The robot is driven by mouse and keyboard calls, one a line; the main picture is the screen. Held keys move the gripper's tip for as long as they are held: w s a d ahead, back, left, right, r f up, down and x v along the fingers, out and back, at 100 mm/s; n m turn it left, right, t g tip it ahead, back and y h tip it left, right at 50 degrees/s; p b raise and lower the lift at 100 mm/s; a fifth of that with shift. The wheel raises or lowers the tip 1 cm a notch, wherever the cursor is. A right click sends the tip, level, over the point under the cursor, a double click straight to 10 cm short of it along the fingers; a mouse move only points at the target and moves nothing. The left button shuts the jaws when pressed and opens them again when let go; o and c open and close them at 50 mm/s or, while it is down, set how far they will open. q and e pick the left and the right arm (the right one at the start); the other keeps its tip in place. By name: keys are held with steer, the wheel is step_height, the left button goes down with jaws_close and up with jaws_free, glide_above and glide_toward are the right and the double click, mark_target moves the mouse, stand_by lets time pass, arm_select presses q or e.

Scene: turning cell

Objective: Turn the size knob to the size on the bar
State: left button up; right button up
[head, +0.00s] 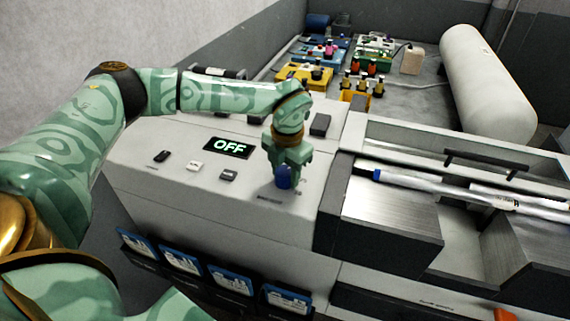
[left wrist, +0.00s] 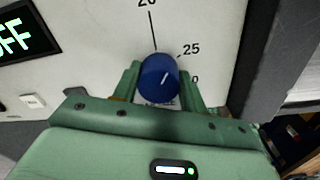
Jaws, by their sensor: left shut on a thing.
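The blue size knob (head: 283,178) is on the pale top panel of the machine. My left gripper (head: 284,168) comes down over it from above and is shut on it. In the left wrist view the knob (left wrist: 159,78) sits between the two green fingers, with a white pointer line slanting up to the right. The marks 20 and 25 show on the panel around it; a further label ending in 0 is partly hidden by a finger. The bar (head: 445,190) lies in the machine's trough at the right, with a blue end. Its size is not readable. My right gripper is not seen.
A display (head: 228,148) reading OFF and several dark and white buttons sit left of the knob. A dark metal housing (head: 390,210) stands close to its right. Blue-framed cards (head: 230,280) hang on the machine's front. Trays of tooling (head: 310,75) are at the back.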

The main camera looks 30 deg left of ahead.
mark_target(284, 172)
arm_select(q)
steer(key=m+p, duration=0.1)
steer(key=m, duration=0.1)
steer(key=m+p, duration=0.1)
steer(key=m, duration=0.1)
steer(key=shift+r+m+p, duration=0.2)
steer(key=shift+m+p, duration=0.1)
steer(key=shift+p, duration=0.1)
steer(key=m+p, duration=0.2)
steer(key=m, duration=0.2)
steer(key=shift+m+t, duration=0.3)
steer(key=m+p, duration=0.2)
steer(key=m, duration=0.2)
steer(key=shift+p, duration=0.3)
steer(key=shift+f+m+p, duration=0.1)
steer(key=shift+m+p, duration=0.5)
steer(key=shift+m, duration=1.4)
steer(key=o, duration=1)
steer(key=shift+s+d, duration=0.1)
steer(key=shift+c, duration=0.2)
step_height(284, 172, up, 16)
steer(key=b, duration=0.2)
steer(key=shift+s, duration=0.35)
